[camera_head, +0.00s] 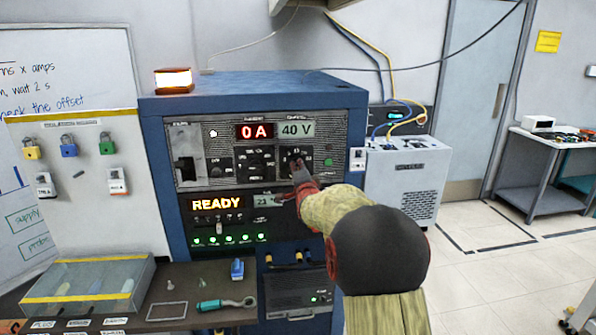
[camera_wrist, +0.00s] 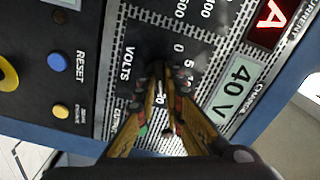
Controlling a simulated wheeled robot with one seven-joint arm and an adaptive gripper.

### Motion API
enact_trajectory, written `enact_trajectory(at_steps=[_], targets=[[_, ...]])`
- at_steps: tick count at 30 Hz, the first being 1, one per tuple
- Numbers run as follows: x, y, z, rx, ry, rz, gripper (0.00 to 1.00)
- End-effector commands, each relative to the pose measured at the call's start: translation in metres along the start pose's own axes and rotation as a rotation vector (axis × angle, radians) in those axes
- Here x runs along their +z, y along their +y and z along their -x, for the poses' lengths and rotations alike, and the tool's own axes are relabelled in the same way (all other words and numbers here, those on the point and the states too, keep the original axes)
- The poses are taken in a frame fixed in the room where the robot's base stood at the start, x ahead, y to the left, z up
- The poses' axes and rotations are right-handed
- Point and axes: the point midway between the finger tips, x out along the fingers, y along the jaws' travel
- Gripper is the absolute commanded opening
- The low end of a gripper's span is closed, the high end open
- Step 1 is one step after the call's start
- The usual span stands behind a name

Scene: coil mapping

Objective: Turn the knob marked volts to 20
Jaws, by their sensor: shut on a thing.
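The volts knob is a small dark knob (camera_wrist: 158,70) on the black, scaled panel of the blue cabinet. In the wrist view my gripper (camera_wrist: 161,78) is shut on it, with the tan fingers on both sides. The label VOLTS is beside it, and printed numbers including 0, 5 and 10 are around it. A marking that looks like 20 shows between the fingers. The knob's pointer is mostly hidden. In the head view my gripper (camera_head: 297,172) reaches the panel below the 40 V display (camera_head: 296,129). The voltage display also reads 40 V in the wrist view (camera_wrist: 237,88).
The current display (camera_head: 254,131) reads 0 A. A READY display (camera_head: 216,204) is lit on the lower panel. A blue RESET button (camera_wrist: 57,62) and a yellow button (camera_wrist: 61,111) sit near my gripper. A bench with a clear box (camera_head: 85,285) stands at the lower left.

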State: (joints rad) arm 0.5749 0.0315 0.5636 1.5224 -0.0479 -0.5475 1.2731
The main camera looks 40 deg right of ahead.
Motion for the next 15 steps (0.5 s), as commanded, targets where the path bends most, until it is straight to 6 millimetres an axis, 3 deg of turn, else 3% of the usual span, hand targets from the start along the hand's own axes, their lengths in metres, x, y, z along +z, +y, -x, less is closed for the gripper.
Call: enact_trajectory(at_steps=[15], targets=[[0.0002, 0.0014, 0.0, 0.002, 0.0, -0.042, 0.0]])
